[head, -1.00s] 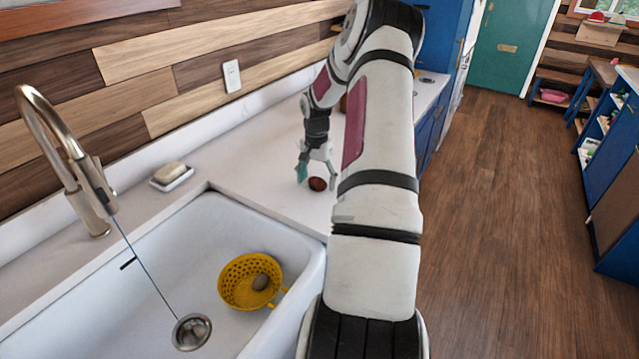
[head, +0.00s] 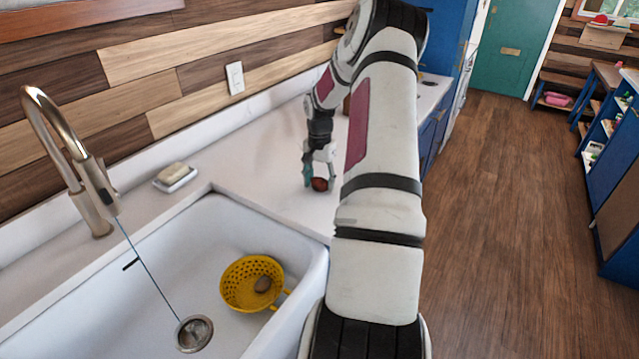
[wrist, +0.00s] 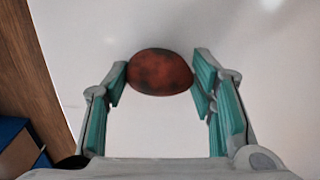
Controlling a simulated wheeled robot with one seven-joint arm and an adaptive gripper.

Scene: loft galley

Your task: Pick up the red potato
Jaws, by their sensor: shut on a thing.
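The red potato (head: 320,184) is a small dark red-brown oval at the white counter beyond the sink. My gripper (head: 318,180) is down over it. In the wrist view the potato (wrist: 160,72) sits between the two teal-padded fingertips of my gripper (wrist: 158,78), which touch it on its left and right sides. The gripper is shut on the potato. The potato appears to be resting on the counter or just at its surface; I cannot tell which.
A faucet (head: 75,150) stands at the left, near a soap dish (head: 176,183). The counter (head: 255,165) around the potato is mostly clear.

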